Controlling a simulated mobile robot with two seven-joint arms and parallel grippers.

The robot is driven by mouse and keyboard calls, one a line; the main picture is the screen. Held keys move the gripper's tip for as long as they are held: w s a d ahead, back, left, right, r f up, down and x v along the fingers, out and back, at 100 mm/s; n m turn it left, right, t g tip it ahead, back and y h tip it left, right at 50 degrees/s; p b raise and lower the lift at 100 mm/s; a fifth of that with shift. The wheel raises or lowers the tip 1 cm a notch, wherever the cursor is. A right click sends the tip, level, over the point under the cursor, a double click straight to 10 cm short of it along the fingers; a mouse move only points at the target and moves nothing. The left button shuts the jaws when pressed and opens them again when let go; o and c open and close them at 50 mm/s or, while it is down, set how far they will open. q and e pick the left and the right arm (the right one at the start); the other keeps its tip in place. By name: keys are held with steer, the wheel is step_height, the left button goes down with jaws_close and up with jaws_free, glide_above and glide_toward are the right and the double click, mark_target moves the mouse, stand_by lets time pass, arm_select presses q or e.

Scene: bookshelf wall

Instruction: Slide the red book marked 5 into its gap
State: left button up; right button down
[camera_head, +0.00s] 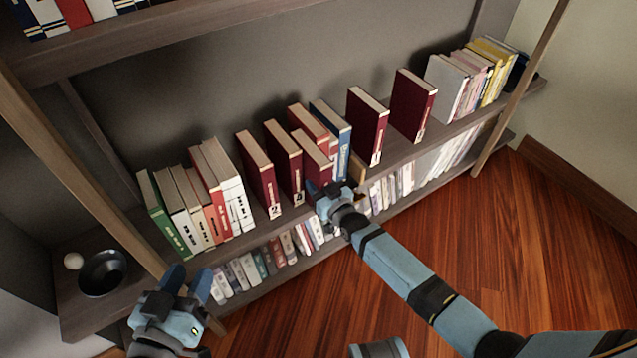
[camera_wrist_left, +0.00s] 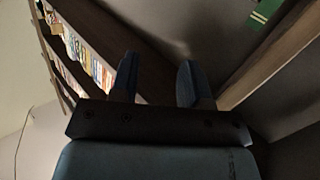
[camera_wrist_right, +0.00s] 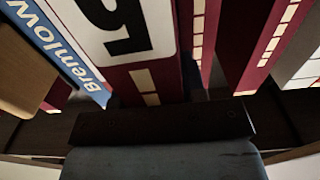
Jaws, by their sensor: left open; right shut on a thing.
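The dark red book with the white 5 label fills much of the right wrist view (camera_wrist_right: 130,45). In the head view, it appears to be the dark red book (camera_head: 318,163) at my right gripper (camera_head: 328,190), standing out in front of other red books on the middle shelf.
A blue book (camera_head: 334,128) is close right of the held book. Two dark red books (camera_head: 368,125) (camera_head: 412,105) stand further right with open shelf between them. A lower shelf holds more books (camera_head: 262,262). A dark bowl (camera_head: 103,274) and white ball (camera_head: 73,261) are at left.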

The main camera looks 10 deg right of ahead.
steer(key=c, duration=0.6)
jaws_free()
steer(key=shift+f, duration=0.15)
arm_select(q)
step_height(320, 180, up, 4)
steer(key=d+t, duration=0.1)
step_height(320, 180, down, 6)
steer(key=s+a+g+y+p, duration=0.1)
steer(key=a+g+p, duration=0.1)
steer(key=p, duration=0.1)
steer(key=shift+a+g+p, duration=0.3)
steer(key=shift+a+g, duration=0.05)
steer(key=shift+g, duration=0.05)
arm_select(e)
steer(key=v, duration=1.3)
steer(key=shift+s+r, duration=0.2)
steer(key=shift+s, duration=0.15)
steer(key=shift+d, duration=0.2)
